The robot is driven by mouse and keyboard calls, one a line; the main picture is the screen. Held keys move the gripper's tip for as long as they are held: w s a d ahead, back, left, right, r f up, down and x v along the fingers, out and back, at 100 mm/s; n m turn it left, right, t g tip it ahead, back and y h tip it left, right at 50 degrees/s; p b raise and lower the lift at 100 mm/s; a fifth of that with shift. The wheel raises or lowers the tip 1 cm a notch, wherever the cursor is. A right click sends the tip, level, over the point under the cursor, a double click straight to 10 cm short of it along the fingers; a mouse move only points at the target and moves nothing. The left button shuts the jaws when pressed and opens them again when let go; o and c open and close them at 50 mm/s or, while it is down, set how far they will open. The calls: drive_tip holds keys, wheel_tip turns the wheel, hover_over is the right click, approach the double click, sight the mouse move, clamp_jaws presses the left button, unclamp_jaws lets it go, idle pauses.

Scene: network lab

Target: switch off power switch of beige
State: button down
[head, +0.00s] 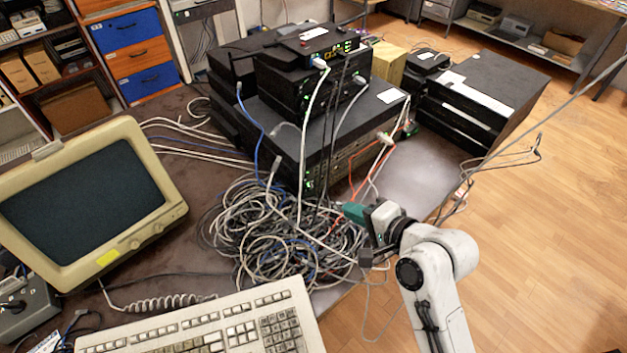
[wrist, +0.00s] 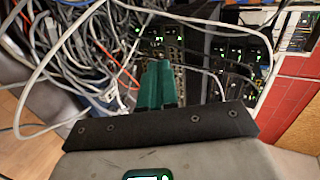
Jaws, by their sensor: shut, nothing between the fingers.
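A beige monitor (head: 85,195) with a dark screen stands on the desk at the left of the head view. It has knobs below its screen and a yellow label; I cannot make out a power switch on it. A beige keyboard (head: 205,325) lies in front of it. My gripper (head: 350,210) is to the right of the monitor, at the right side of the cable heap and in front of the black equipment. Its teal fingers (wrist: 158,84) are shut and empty in the wrist view, pointing toward cables and a dark panel with small green lights.
A tangled cable heap (head: 270,225) fills the middle of the desk. Stacked black network boxes (head: 320,125) stand behind it, with cables hanging from their fronts. More black boxes (head: 480,95) stand at the back right. The wooden floor (head: 560,220) at the right is clear.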

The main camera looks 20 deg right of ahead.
drive_tip(key=shift+w+r, duration=0.15)
approach(305, 180)
wheel_tip(305, 180, down, 3)
drive_tip(key=w, duration=0.2)
drive_tip(key=shift+w+a+r+p, duration=0.1)
drive_tip(key=shift+w+a+p, duration=0.2)
drive_tip(key=shift+w, duration=0.25)
drive_tip(key=shift+w+a+p, duration=0.2)
drive_tip(key=shift+w+a, duration=0.25)
drive_tip(key=shift+w, duration=0.1)
drive_tip(key=shift+w+a, duration=0.2)
drive_tip(key=shift+w, duration=0.45)
drive_tip(key=shift+r, duration=0.1)
